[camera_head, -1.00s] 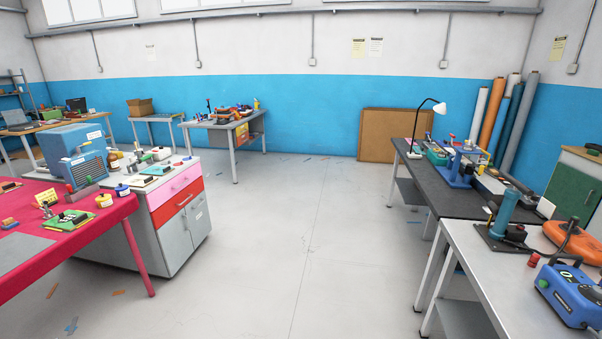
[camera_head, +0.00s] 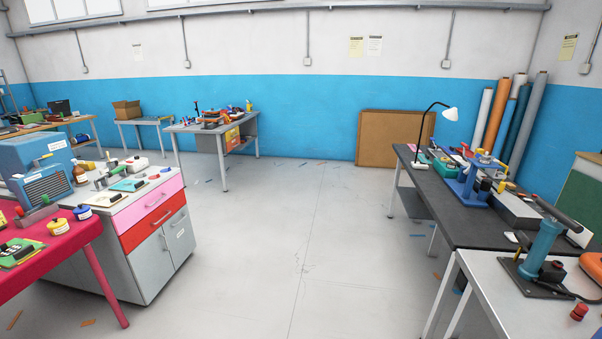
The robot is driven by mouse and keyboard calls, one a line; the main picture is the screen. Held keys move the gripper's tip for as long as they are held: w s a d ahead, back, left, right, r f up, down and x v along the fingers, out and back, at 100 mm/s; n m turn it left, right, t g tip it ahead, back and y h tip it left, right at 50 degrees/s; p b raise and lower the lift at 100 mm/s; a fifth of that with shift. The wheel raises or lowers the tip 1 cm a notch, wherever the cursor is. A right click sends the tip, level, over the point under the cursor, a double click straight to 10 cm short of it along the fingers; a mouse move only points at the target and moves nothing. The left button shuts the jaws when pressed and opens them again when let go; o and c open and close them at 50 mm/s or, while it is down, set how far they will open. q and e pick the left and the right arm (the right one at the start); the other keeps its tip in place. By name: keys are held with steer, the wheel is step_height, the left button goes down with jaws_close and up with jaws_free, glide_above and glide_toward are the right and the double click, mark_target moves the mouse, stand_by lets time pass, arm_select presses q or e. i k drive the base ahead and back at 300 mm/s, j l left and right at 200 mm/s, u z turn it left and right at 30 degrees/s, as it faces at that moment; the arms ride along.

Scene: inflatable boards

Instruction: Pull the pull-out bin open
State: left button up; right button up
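A grey cabinet (camera_head: 120,262) stands at the left with a pink drawer (camera_head: 152,205) on top and a red drawer (camera_head: 152,228) below it. Under them are two grey front panels (camera_head: 178,243), the right one with a small white label. All these fronts look shut. I cannot tell for sure which front is the pull-out bin. Neither of my grippers is in view.
Dark-topped and light-topped workbenches (camera_head: 462,215) line the right. The floor (camera_head: 275,235) between them is open. A brown board (camera_head: 392,138) leans on the back wall.

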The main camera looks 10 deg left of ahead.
mark_target(178, 230)
steer(key=i+l, duration=0.1)
steer(key=i, duration=2.25)
steer(key=i+u, duration=0.3)
steer(key=i, duration=0.5)
steer(key=i+u, duration=0.3)
steer(key=i+l+u, duration=0.1)
steer(key=i+u, duration=0.2)
steer(key=i, duration=0.2)
steer(key=i+l+u, duration=0.1)
steer(key=i+u, duration=0.35)
steer(key=i+l+u, duration=0.2)
steer(key=u, duration=0.2)
steer(key=i+l+u, duration=0.8)
steer(key=l, duration=0.25)
